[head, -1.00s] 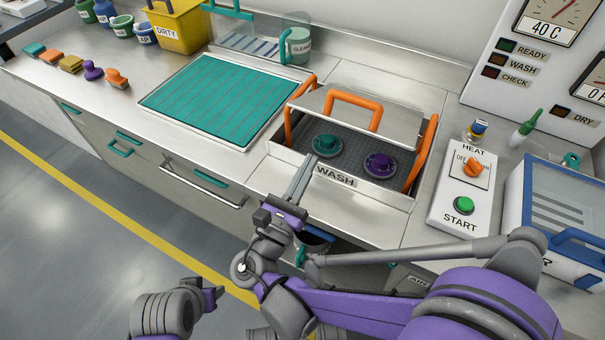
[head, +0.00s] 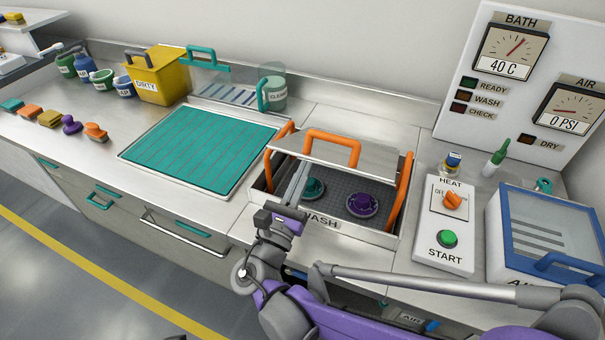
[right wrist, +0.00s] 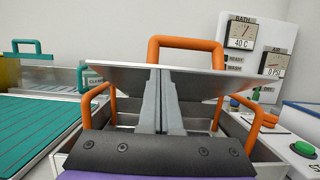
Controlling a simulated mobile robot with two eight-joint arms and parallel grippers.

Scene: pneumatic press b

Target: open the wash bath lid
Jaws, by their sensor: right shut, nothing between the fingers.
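The wash bath lid (head: 378,157) is a metal plate with an orange handle (head: 333,134). It stands partly raised and tilted over the back of the wash bath (head: 366,231), leaving the front open. A teal part (head: 313,188) and a purple part (head: 362,204) sit in the bath. My right gripper (head: 303,168) is shut and empty, reaching over the bath's front wall to the lid's front edge. In the right wrist view, its fingertips (right wrist: 164,72) overlap the lid's underside (right wrist: 110,74); I cannot tell whether they touch. My left gripper is out of view.
Orange side bars (head: 400,194) flank the bath. A HEAT/START panel (head: 429,229) and a blue-framed air box (head: 497,262) stand to the right. A teal mat (head: 200,145) lies to the left. The gauge board (head: 455,125) is behind.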

